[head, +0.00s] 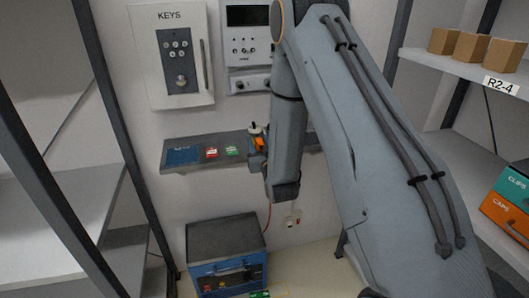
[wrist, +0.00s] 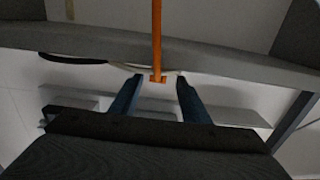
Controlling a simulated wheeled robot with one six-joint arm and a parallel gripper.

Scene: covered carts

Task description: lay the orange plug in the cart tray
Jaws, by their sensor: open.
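In the head view a small orange piece (head: 259,143), likely the orange plug, shows at the wall shelf beside my arm. An orange cord (head: 268,215) hangs below the shelf. In the wrist view an orange strip (wrist: 157,40) runs down from the top edge and ends between the fingertips of my gripper (wrist: 158,88). The two dark blue fingers are apart, with gaps on both sides of the strip. I cannot tell whether the strip is cord or plug. My arm hides part of the shelf. I cannot make out a cart tray for certain.
A blue-fronted box with a dark grey top (head: 225,234) stands low against the wall. The wall shelf (head: 200,143) holds blue, red and green pieces. A key cabinet (head: 171,55) hangs above. Racks flank both sides; the right one carries cardboard boxes (head: 471,47).

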